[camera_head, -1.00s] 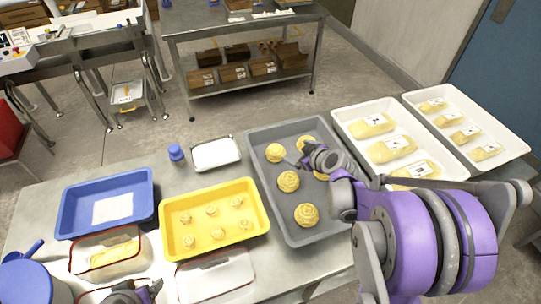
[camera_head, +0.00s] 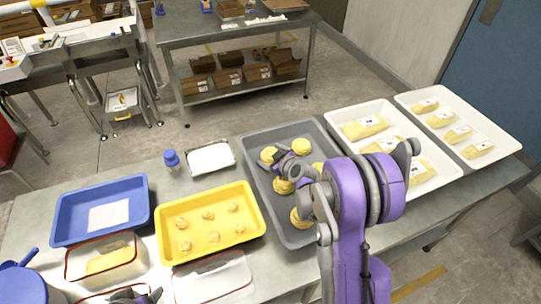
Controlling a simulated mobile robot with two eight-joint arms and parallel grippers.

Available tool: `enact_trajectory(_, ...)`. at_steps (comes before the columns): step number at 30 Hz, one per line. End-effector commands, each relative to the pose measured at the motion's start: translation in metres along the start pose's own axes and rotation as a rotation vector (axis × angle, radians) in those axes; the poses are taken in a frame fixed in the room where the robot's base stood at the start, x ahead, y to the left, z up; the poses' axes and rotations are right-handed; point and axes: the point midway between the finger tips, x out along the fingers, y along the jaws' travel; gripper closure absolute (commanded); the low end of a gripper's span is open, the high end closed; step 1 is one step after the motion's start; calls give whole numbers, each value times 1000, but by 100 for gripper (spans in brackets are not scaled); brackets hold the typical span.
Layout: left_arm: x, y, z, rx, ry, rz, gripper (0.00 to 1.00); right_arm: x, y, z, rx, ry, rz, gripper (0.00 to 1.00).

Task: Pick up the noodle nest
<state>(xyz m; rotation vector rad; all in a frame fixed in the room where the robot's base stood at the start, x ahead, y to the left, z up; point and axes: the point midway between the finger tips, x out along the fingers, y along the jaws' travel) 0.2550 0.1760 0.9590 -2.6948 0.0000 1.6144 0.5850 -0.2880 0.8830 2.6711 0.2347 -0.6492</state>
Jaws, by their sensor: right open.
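Several round yellow noodle nests lie in a grey tray (camera_head: 258,203) at the middle of the table. One noodle nest (camera_head: 268,156) is at the far left of the tray, another nest (camera_head: 283,187) is in the middle of the left row, and a third (camera_head: 299,219) is at the near end. My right gripper (camera_head: 287,164) is open above the tray, over the left row between the far and middle nests. My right wrist and arm hide part of the tray's right side. My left gripper (camera_head: 132,297) shows only partly at the bottom edge; its fingers are unclear.
A yellow tray (camera_head: 167,222) with several small nests and a blue tray (camera_head: 66,215) stand to the left. White trays (camera_head: 443,187) of bagged pasta stand at the right. A small white tray (camera_head: 210,158) and blue-capped bottle (camera_head: 171,160) are behind. Clear containers (camera_head: 212,278) are in front.

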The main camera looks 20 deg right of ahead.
Motion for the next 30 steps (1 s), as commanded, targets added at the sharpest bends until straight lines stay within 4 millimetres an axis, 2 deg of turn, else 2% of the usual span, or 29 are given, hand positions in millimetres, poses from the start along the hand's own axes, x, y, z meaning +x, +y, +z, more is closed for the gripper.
enact_trajectory(3,-1,0,-1,0,1,0,22,10,0,-1,1,1,0,0)
enact_trajectory(10,-1,0,-1,0,1,0,22,12,-1,0,0,-1,-1,0)
enact_trajectory(21,0,0,0,0,0,0,22,12,0,1,-2,-2,-1,67)
enact_trajectory(30,-1,0,-1,0,1,0,22,9,2,-2,-2,-2,0,69)
